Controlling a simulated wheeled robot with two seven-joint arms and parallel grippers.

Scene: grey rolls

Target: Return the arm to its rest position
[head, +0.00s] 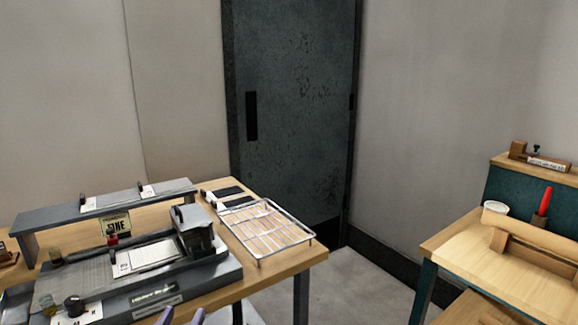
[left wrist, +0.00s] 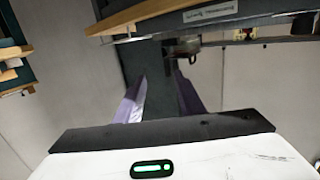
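My left gripper (head: 182,316) shows at the bottom edge of the head view as two purple fingertips with a gap between them, in front of the near table edge. In the left wrist view my left gripper (left wrist: 160,85) has its two purple fingers apart, one on each side of a dark upright post. I see no object held between them. The rest of the left arm is hidden below the head view. My right gripper is in neither view.
A wooden table (head: 300,258) at left bears a grey press-like device (head: 185,285), a raised grey shelf (head: 110,207) and a wire rack (head: 265,230). A wooden bench (head: 450,240) with a roll stands at right. Open floor (head: 345,285) lies between them, before a dark door (head: 290,110).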

